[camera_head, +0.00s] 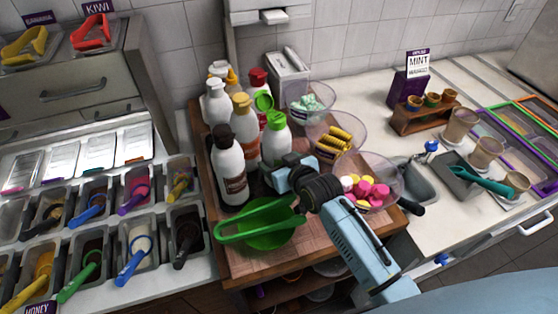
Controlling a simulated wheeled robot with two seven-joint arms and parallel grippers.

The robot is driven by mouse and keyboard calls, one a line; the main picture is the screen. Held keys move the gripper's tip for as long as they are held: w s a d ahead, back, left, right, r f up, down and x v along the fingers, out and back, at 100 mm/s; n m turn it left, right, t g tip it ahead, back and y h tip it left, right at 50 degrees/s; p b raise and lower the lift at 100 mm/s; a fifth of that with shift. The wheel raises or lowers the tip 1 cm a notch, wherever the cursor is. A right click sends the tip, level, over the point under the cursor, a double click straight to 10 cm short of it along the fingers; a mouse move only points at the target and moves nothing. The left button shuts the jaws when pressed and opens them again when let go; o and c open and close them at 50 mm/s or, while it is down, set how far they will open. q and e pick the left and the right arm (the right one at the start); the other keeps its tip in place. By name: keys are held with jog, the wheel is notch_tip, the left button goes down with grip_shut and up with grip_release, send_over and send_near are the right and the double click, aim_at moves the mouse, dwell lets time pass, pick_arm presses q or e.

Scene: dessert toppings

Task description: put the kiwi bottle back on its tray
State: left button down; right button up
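The wooden tray (232,268) is under the bottles, with a tiled surface at the front. My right gripper (281,172) comes in from the lower right and is at the lower part of the nearer green-capped bottle. Its fingertips are partly hidden, so I cannot tell whether they hold the bottle. My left gripper is not in view.
A dark-labelled white bottle (230,165) and an orange-capped bottle (244,130) stand close by on the left. Clear topping bowls (345,128) line the right. Topping bins (137,243) fill the left counter.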

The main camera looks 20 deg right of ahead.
aim_at(284, 139)
jog(key=shift+w+f+b, duration=0.1)
jog(key=shift+f+b, duration=0.25)
dwell(0.3)
jog(key=o, duration=1)
jog(key=shift+o, duration=0.2)
jog(key=shift+s+f, duration=0.2)
jog(key=shift+f, duration=0.2)
notch_tip(284, 139, up, 11)
jog(key=shift+w+f+p, duration=0.15)
jog(key=shift+f+p, duration=0.05)
jog(key=shift+p, duration=0.3)
notch_tip(284, 139, up, 8)
jog(key=p, duration=0.8)
jog(key=shift+r, duration=0.5)
jog(key=shift+f, duration=0.1)
